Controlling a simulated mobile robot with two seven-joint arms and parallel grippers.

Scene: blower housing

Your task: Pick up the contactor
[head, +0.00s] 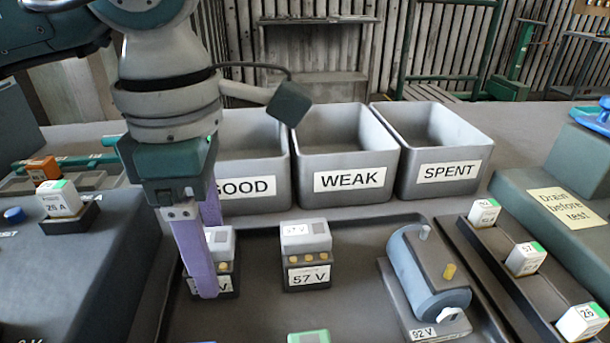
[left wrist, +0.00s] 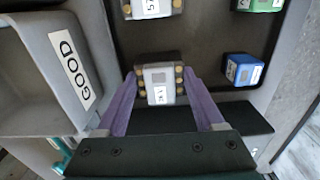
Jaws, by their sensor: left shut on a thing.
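A contactor (head: 224,277) with a light grey top, dark base and brass terminals stands in the dark tray (head: 262,238) at centre left. My left gripper (head: 207,292) points down with its purple fingers on this contactor and is shut on it. In the left wrist view, the contactor (left wrist: 159,90) sits between the two fingertips. The near finger hides part of its label in the head view. A similar unit labelled 57 V (head: 306,262) stands to its right, apart from the gripper. My right gripper is not in view.
Grey bins marked GOOD (head: 247,207), WEAK (head: 350,197) and SPENT (head: 447,188) stand behind the tray. A blue cylinder unit labelled 92 V (head: 425,275) is at the tray's right. A blue block (left wrist: 243,69) and a green block (left wrist: 260,4) also lie in the tray.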

